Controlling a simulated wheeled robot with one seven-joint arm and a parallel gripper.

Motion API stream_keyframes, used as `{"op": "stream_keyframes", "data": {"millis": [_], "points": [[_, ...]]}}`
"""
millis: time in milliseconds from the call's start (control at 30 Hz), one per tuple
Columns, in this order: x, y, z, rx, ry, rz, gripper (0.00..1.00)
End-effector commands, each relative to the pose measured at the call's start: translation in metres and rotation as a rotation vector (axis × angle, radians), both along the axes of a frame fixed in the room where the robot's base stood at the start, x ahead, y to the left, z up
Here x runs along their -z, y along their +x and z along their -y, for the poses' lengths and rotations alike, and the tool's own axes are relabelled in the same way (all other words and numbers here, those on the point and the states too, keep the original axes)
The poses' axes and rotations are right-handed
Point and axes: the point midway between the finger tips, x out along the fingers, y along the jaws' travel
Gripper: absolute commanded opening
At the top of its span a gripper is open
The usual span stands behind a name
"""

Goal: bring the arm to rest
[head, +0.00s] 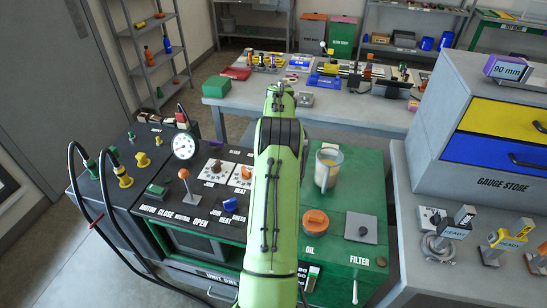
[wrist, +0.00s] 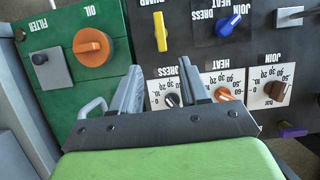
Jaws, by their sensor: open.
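My green arm (head: 268,190) stretches forward over the fusion cart in the head view, and its far end hides part of the panel. My gripper (wrist: 158,88) shows in the wrist view with its two grey fingers apart. Nothing is seen between the fingers. It hangs above the cart's panel, by the labelled dials (wrist: 220,85) and the green oil and filter plate (wrist: 75,75). In the head view the fingers are hard to make out at the arm's far end.
The cart carries an orange oil cap (head: 315,222), a clear jug (head: 328,168), a gauge (head: 185,146) and an orange-knobbed lever (head: 184,175). The gauge store cabinet (head: 455,165) stands at right. A workbench (head: 350,108) with tools lies behind. Black hoses (head: 85,200) loop at left.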

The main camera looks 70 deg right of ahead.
Motion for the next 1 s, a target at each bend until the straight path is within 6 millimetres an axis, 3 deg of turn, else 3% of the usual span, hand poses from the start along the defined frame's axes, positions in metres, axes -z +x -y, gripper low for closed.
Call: {"op": "stream_keyframes", "data": {"millis": [167, 833, 933, 1000], "points": [[-0.015, 0.001, 0.006, 0.0, 0.001, 0.0, 0.45], [-0.016, 0.001, 0.006, 0.0, 0.001, -0.001, 0.45], [-0.031, 0.017, -0.003, -0.045, -0.025, 0.007, 0.45], [-0.056, 0.041, -0.023, -0.122, -0.071, 0.022, 0.45]]}}
